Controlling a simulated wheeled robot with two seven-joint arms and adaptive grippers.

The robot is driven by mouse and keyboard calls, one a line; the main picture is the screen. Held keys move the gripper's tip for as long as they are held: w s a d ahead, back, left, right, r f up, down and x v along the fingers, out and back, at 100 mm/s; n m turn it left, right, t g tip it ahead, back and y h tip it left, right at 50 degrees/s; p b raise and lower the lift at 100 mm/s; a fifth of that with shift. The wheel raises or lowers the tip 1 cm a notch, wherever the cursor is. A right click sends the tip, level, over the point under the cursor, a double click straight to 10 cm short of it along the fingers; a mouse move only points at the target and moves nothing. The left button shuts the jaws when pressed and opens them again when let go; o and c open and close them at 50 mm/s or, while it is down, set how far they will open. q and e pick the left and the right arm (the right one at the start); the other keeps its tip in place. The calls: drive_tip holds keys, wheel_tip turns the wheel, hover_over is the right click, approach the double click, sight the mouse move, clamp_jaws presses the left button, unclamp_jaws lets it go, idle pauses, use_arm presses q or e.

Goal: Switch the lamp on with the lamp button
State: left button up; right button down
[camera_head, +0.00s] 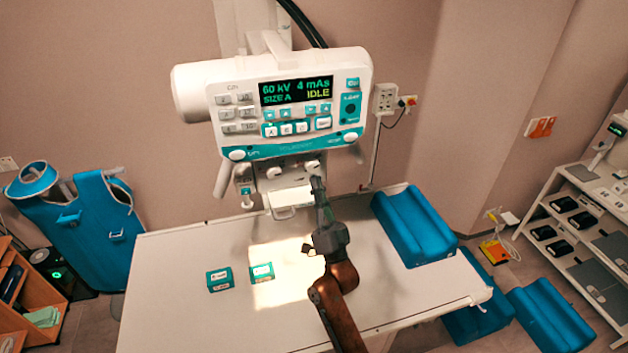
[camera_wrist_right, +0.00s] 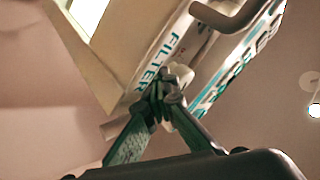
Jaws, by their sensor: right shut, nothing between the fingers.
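The white and teal x-ray unit (camera_head: 270,105) hangs over the table, its display lit with "60 kV 4 mAs" and "IDLE". Below it is a pale box-like collimator (camera_head: 290,195) with small knobs. I cannot tell which control is the lamp button. A bright rectangular light patch (camera_head: 280,258) lies on the table. My right gripper (camera_head: 318,184) is shut and empty, its tips at the collimator's right side. In the right wrist view the fingertips (camera_wrist_right: 167,88) are by the "FILTER" marking (camera_wrist_right: 160,60) and a pale rounded knob (camera_wrist_right: 181,72); whether they touch is unclear. My left gripper is out of view.
The white table (camera_head: 175,315) holds two small teal boxes, a left one (camera_head: 220,280) and a right one (camera_head: 262,272), and a blue grooved cushion (camera_head: 414,225). A blue apron (camera_head: 95,225) hangs at left. A shelf unit (camera_head: 570,205) stands at right.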

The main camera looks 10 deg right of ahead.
drive_tip(key=shift+w+f, duration=0.1)
drive_tip(key=shift+f, duration=0.45)
drive_tip(key=shift+s+d+f, duration=0.1)
drive_tip(key=shift+s, duration=0.45)
drive_tip(key=shift+s+d+r+p, duration=0.1)
drive_tip(key=shift+s+p, duration=0.3)
drive_tip(key=shift+s, duration=0.9)
drive_tip(key=shift+s+d+r+p, duration=0.1)
drive_tip(key=shift+s+p, duration=0.25)
drive_tip(key=shift+s, duration=0.9)
drive_tip(key=shift+a, duration=0.1)
